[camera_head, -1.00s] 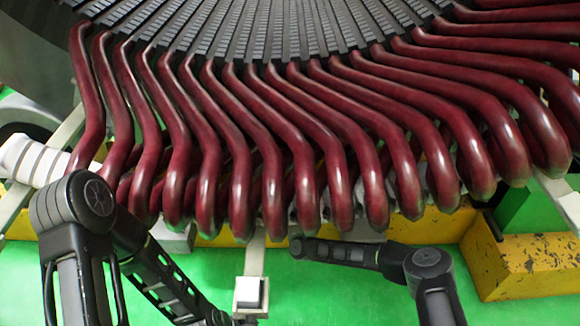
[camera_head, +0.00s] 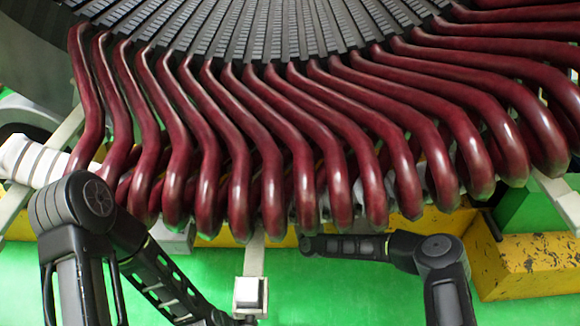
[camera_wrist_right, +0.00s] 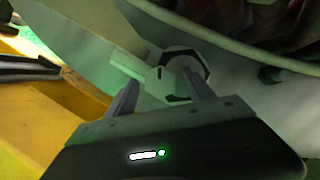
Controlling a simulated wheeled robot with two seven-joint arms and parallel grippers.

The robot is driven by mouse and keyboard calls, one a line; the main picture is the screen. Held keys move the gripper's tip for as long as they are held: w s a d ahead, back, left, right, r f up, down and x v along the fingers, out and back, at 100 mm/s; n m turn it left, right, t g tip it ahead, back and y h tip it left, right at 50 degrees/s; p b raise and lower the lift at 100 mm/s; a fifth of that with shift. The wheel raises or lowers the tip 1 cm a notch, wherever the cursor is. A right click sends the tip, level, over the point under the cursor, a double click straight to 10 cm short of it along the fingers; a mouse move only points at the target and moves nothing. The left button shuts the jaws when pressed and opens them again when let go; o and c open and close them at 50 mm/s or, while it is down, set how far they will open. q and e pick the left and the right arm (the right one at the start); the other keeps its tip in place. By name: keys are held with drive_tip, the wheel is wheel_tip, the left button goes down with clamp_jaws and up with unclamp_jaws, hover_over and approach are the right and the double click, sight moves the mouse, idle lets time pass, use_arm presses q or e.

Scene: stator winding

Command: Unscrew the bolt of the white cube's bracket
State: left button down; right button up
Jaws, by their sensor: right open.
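The white cube (camera_head: 250,292) sits at the lower end of a pale bar-like bracket (camera_head: 255,255) that runs up under the red coils. My left arm comes in from the left; its dark end (camera_head: 240,320) is at the bottom edge beside the cube, and its jaws cannot be made out. My right arm's forearm lies under the coils, right of the bracket; its gripper is hidden in the head view. In the right wrist view my right gripper (camera_wrist_right: 163,80) is open, its fingertips either side of a pale block (camera_wrist_right: 150,72). Behind it is a round, dark-edged bolt-like part (camera_wrist_right: 186,62). Contact cannot be told.
Thick red coils (camera_head: 270,190) hang over the work area from the dark stator core (camera_head: 260,30). A yellow base beam (camera_head: 525,265) runs behind, over green floor. A dark long part (camera_wrist_right: 28,68) lies at the left in the right wrist view.

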use_arm(q)
drive_tip(key=shift+r, duration=0.1)
drive_tip(key=r+p, duration=0.2)
drive_tip(key=shift+s+p, duration=0.2)
drive_tip(key=shift+p, duration=0.15)
use_arm(e)
drive_tip(key=v, duration=0.7)
drive_tip(key=shift+s, duration=0.35)
use_arm(q)
drive_tip(key=c, duration=2.1)
unclamp_jaws()
drive_tip(key=shift+c, duration=0.2)
use_arm(e)
drive_tip(key=shift+f, duration=0.15)
